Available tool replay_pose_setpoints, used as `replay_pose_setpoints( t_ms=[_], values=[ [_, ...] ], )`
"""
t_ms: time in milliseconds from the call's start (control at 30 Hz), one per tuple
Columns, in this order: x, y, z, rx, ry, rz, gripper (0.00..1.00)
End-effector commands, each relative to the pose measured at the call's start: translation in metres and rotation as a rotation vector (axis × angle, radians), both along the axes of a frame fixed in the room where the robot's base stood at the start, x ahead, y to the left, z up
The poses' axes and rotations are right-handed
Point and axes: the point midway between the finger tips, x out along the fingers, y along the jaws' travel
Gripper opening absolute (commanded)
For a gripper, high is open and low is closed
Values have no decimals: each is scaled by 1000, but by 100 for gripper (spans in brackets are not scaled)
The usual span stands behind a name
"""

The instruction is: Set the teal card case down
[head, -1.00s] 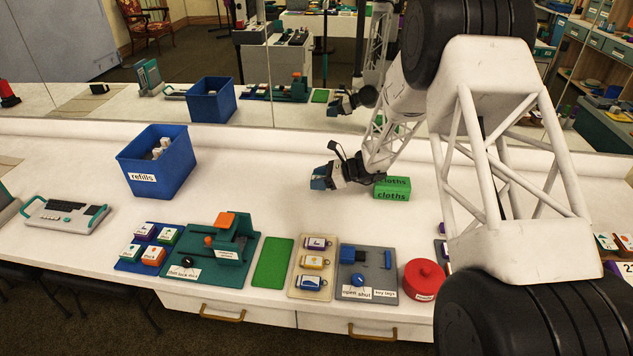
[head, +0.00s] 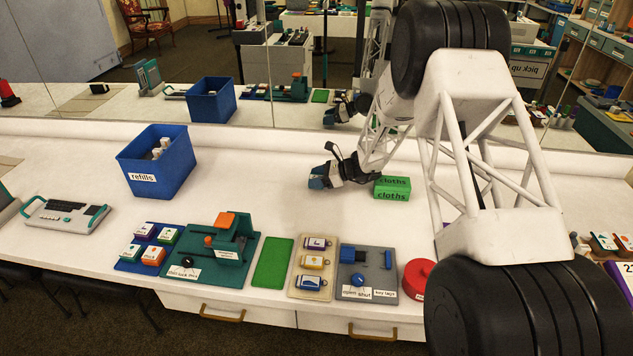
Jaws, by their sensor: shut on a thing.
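My gripper (head: 325,177) is over the middle of the white counter, low and pointing left. It is shut on a small teal-blue thing, the teal card case (head: 317,183), which is mostly hidden by the dark fingers. The case is at or just above the counter; I cannot tell whether it touches. The mirror behind repeats the gripper and the case.
A green cloths box (head: 392,188) stands just right of my gripper. A blue refills bin (head: 150,178) is to the left. In front are a green mat (head: 272,263), a tag tray (head: 311,268), a grey board (head: 350,265) and a red tin (head: 416,278). The counter (head: 250,190) between bin and gripper is bare.

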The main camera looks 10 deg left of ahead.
Motion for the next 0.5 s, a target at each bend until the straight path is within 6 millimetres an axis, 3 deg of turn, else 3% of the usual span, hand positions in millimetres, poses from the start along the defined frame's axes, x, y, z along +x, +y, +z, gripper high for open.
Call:
replay_pose_setpoints(
  t_ms=[167, 500],
  values=[
    [0, 0, -13, 0, -1, 0, 32],
    [0, 0, -15, 0, -1, 0, 32]
  ],
)
